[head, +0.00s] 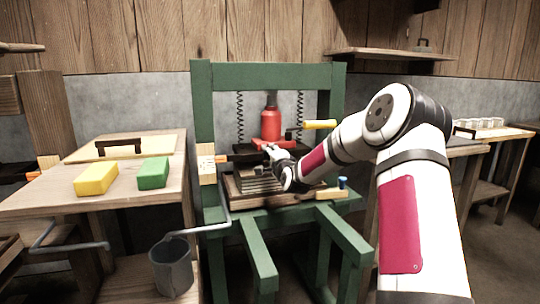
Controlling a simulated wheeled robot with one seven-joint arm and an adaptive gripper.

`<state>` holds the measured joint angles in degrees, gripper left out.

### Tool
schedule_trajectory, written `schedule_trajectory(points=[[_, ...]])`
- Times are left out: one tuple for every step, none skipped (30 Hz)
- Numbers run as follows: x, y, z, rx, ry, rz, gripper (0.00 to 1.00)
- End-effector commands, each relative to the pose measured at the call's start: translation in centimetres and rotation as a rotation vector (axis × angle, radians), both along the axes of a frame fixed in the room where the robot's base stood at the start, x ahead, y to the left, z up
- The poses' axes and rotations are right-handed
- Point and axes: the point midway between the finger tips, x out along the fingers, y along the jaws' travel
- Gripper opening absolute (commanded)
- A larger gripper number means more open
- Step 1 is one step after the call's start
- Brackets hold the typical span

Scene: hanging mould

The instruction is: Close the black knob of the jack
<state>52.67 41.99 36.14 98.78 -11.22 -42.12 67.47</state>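The red bottle jack (271,124) stands upright in the middle of the green press frame (270,76), between two dark coil springs. A lever with a yellow handle (320,124) sticks out to the right of the jack. A small dark part, perhaps the black knob (289,136), shows at the inner end of the lever; it is too small to be sure. My gripper (271,149) is just below the jack's red base, in front of the dark press plate. The fingers are small and partly hidden by my wrist, so I cannot tell whether they are open or touch anything.
A wooden table (135,190) at left holds a yellow block (97,178), a green block (153,173) and a handled board (120,148). A small blue-topped item (343,183) sits on the press's right edge.

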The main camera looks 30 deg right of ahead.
Motion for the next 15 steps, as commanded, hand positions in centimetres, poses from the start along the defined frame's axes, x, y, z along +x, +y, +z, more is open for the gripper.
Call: schedule_trajectory(points=[[-0.03,-0.18,0.04,0.025,-0.009,-0.003,0.05],[-0.03,-0.17,0.04,0.039,-0.013,-0.003,0.05],[-0.01,-0.14,0.05,0.056,-0.017,-0.002,0.05],[-0.01,-0.13,0.04,0.069,-0.021,-0.002,0.05],[-0.01,-0.13,0.03,0.080,-0.024,-0.002,0.05],[-0.02,-0.16,0.01,0.092,-0.028,-0.002,0.05],[-0.02,-0.17,0.00,0.101,-0.030,-0.003,0.05],[-0.03,-0.18,-0.02,0.108,-0.033,-0.003,0.05],[-0.02,-0.18,-0.02,0.117,-0.035,-0.003,0.05],[-0.02,-0.19,-0.03,0.123,-0.037,-0.003,0.05],[-0.02,-0.18,-0.03,0.127,-0.038,-0.003,0.05],[-0.02,-0.17,-0.03,0.132,-0.039,-0.003,0.05],[-0.02,-0.17,-0.03,0.135,-0.040,-0.003,0.05],[-0.01,-0.16,-0.03,0.137,-0.041,-0.003,0.05],[-0.01,-0.16,-0.03,0.139,-0.041,-0.003,0.05]])
